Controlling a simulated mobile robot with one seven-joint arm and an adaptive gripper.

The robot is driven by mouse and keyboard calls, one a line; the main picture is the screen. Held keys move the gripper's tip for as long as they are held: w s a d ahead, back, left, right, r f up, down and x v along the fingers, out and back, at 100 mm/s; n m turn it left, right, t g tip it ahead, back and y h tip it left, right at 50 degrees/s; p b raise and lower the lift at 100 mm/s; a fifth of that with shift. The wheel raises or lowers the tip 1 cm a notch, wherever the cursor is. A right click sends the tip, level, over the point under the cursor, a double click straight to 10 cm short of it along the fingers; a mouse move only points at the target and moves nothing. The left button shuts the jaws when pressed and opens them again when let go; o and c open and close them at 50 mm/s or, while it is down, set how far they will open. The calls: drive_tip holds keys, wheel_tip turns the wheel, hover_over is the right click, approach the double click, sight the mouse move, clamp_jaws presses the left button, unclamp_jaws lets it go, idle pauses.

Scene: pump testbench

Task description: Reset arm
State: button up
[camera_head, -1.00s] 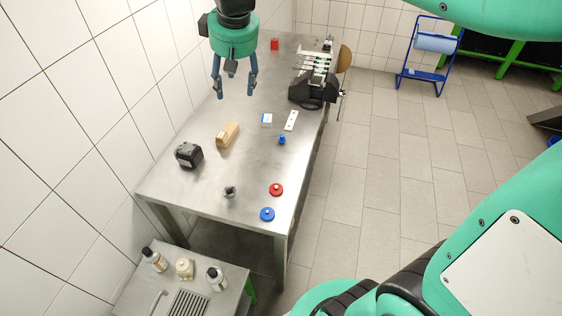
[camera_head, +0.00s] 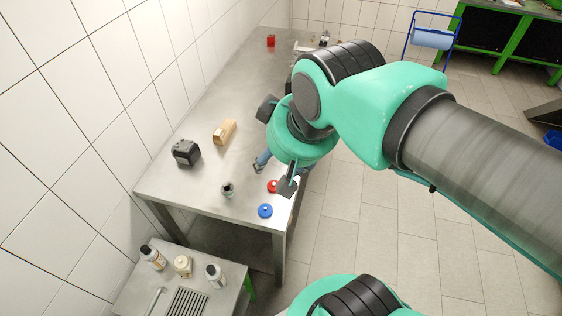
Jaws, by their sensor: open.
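My gripper (camera_head: 275,174) is over the right side of the steel table (camera_head: 205,115), near its front right corner. It is mostly hidden behind my teal wrist, and only parts of its fingers show. I see nothing held in it. My arm reaches in from the right and covers the table's right side. A red disc (camera_head: 272,186) lies partly covered next to the gripper. A blue disc (camera_head: 265,211) lies in front of it.
A black box (camera_head: 186,152) and a tan block (camera_head: 224,132) lie on the left of the table. A small dark grey part (camera_head: 227,189) stands near the front. A red cube (camera_head: 271,40) is at the back. A side table (camera_head: 125,294) holds several bottles. The middle back is clear.

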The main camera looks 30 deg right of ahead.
drive_tip(key=shift+s+f, duration=0.5)
drive_tip(key=shift+s, duration=0.3)
wheel_tip(320, 180, down, 14)
drive_tip(key=b, duration=1.4)
drive_tip(key=shift+f, duration=0.1)
